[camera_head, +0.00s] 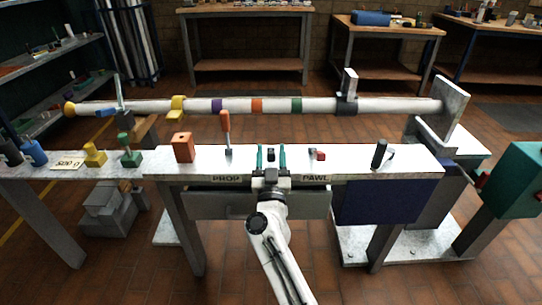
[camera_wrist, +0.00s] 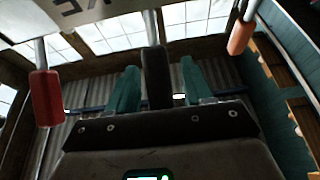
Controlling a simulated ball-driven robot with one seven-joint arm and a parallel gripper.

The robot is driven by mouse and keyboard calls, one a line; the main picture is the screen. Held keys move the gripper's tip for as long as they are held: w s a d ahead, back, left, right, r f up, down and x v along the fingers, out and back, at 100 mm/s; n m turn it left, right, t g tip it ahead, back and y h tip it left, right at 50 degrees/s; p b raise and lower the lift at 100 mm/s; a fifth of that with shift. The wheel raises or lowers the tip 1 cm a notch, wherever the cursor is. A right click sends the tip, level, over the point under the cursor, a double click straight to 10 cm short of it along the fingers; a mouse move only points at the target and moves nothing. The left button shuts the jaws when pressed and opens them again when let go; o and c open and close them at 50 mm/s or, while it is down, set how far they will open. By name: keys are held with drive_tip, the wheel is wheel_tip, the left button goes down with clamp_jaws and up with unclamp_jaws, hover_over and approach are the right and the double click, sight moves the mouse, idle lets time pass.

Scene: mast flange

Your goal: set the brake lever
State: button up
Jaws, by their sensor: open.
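No label naming the brake lever is readable, so I cannot tell which lever it is. A dark upright handle (camera_wrist: 156,78) stands between the fingers of my gripper (camera_wrist: 160,82) in the wrist view; its black top (camera_head: 271,153) shows in the head view. My gripper (camera_head: 271,160) is open, with one teal finger on each side and gaps visible. An orange-handled lever (camera_head: 225,122) stands upright to the left. A red handle (camera_head: 319,155) lies just right of the gripper. A black-handled lever (camera_head: 379,154) leans farther right. The dark handle's base is hidden.
The white bench (camera_head: 350,164) carries PROP and PAWL labels on its front edge. An orange block (camera_head: 183,147) and green clamp (camera_head: 130,157) stand left. A long banded white mast (camera_head: 330,105) lies behind the levers. A teal box (camera_head: 515,180) is at far right.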

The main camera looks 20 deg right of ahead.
drive_tip(key=shift+c, duration=0.4)
clamp_jaws()
